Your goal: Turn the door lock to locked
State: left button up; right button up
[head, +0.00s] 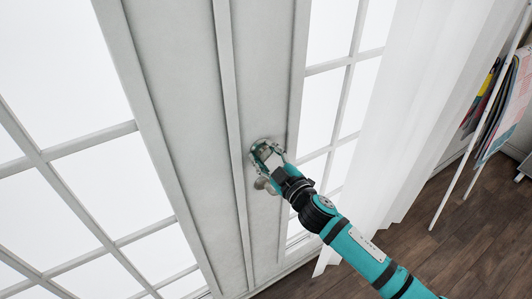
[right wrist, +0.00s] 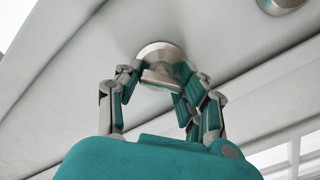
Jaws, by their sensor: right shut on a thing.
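The door lock (right wrist: 160,52) is a round silver metal plate with a turn piece on the pale grey door (head: 180,60). My right gripper (head: 264,153) reaches the lock from the lower right in the head view and covers most of it. In the right wrist view, its teal-padded fingers (right wrist: 160,82) are shut on the lock's turn piece, one on each side. The fingers partly hide the turn piece, so I cannot tell its exact angle. My left gripper is not in view.
A round metal door knob (head: 261,184) sits just below the lock. Glass panes with white bars (head: 80,140) flank the door frame. A white curtain (head: 415,100) hangs to the right. Dark wooden floor (head: 480,230) is clear at the lower right.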

jog(key=n, duration=0.4)
jog(key=shift+n, duration=0.4)
jog(key=shift+f+n+p, duration=0.15)
jog(key=shift+n+p, duration=0.25)
jog(key=shift+n, duration=2.1)
jog(key=o, duration=1.2)
jog(key=shift+s, duration=0.1)
jog(key=v, duration=1.2)
